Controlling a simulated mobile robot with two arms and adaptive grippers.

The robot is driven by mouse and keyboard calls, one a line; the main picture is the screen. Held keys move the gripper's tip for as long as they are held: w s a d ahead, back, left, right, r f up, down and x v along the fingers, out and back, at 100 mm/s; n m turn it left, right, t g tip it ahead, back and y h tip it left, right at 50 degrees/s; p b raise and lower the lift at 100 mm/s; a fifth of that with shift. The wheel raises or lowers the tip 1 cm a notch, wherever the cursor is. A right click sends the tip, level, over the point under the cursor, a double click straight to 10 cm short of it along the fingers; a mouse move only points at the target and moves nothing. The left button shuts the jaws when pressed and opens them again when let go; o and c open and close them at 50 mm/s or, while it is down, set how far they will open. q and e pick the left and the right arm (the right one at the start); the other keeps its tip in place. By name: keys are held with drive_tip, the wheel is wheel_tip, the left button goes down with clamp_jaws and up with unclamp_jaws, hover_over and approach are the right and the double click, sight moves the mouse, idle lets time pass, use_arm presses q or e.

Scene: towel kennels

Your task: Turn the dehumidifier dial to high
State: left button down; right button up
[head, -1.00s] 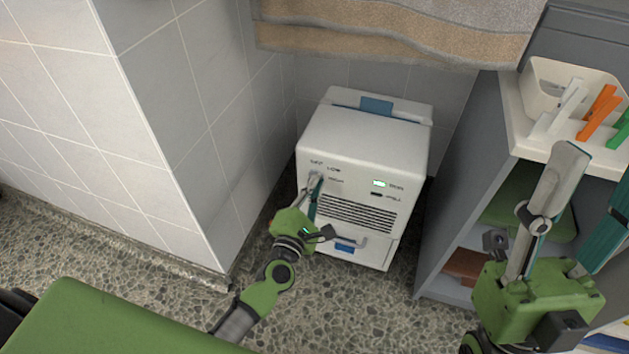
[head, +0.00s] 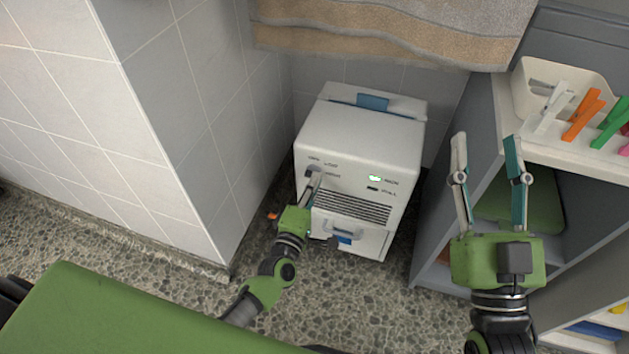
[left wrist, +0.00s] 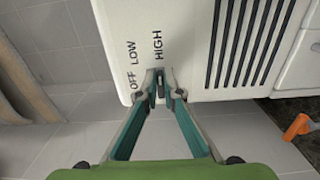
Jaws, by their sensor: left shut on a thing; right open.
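The white dehumidifier (head: 350,150) stands on the floor in the corner, with a green lit indicator on its front. In the left wrist view its panel (left wrist: 190,40) carries the labels OFF, LOW and HIGH around the dial (left wrist: 160,82). My left gripper (head: 315,180) is at the upper left of the front; in the left wrist view its fingertips (left wrist: 160,88) are shut on the dial, which they mostly hide. The dial's pointing direction is hard to tell. My right gripper (head: 488,145) is open and empty in front of the shelf unit.
A grey shelf unit (head: 468,120) stands at the right, with a bin (head: 530,85) of coloured clips on top. A tan towel (head: 390,32) hangs above the dehumidifier. A tiled wall (head: 170,100) is close on the left. An orange-ended object (left wrist: 298,127) lies on the floor.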

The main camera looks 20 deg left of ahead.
use_arm(q)
drive_tip(key=shift+f, duration=0.1)
idle(0.3)
drive_tip(key=c, duration=2.2)
unclamp_jaws()
drive_tip(key=shift+s, duration=0.1)
drive_tip(key=s, duration=1.2)
drive_tip(key=shift+a, duration=0.15)
